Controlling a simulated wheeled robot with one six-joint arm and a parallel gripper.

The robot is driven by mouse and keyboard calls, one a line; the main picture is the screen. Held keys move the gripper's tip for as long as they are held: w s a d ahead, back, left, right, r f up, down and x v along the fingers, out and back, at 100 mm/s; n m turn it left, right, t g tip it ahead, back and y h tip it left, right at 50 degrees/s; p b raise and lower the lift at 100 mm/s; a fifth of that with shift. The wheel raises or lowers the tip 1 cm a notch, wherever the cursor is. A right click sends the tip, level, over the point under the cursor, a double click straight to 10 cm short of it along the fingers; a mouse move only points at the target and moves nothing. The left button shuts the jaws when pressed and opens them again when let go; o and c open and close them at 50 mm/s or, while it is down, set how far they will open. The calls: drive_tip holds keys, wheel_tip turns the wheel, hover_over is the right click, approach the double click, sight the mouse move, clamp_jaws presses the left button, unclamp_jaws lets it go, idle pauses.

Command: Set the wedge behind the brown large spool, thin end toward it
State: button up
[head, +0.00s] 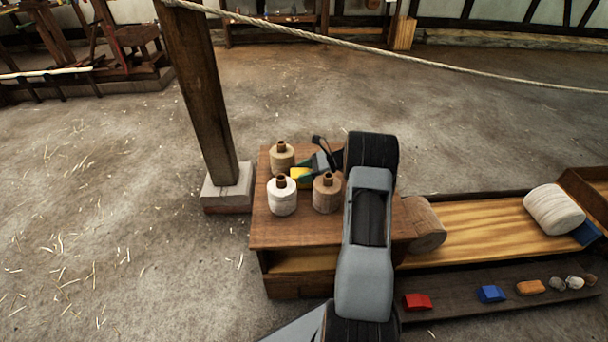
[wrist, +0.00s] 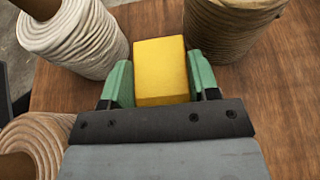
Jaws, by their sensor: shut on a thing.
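The yellow wedge (wrist: 161,70) sits between the two green fingers of my gripper (wrist: 160,82), which is shut on it. In the head view the yellow wedge (head: 299,174) is over the small table (head: 268,232), among three small spools. I cannot tell whether it touches the tabletop or which end is thin. The brown large spool (head: 427,226) lies on its side at the left part of the long wooden rack (head: 470,222), right of the table. My arm crosses in front of the table and hides part of the area beside this spool. My gripper is left of it, apart from it.
A white small spool (head: 282,198), a brown one (head: 327,195) and a tan one (head: 281,160) stand close around my gripper. A white large spool (head: 553,210) has a blue block (head: 587,234) beside it. Red (head: 417,302), blue and orange blocks lie on the front shelf.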

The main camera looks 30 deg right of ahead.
drive_tip(key=shift+f, duration=0.1)
drive_tip(key=o, duration=0.7)
drive_tip(key=shift+o, duration=0.2)
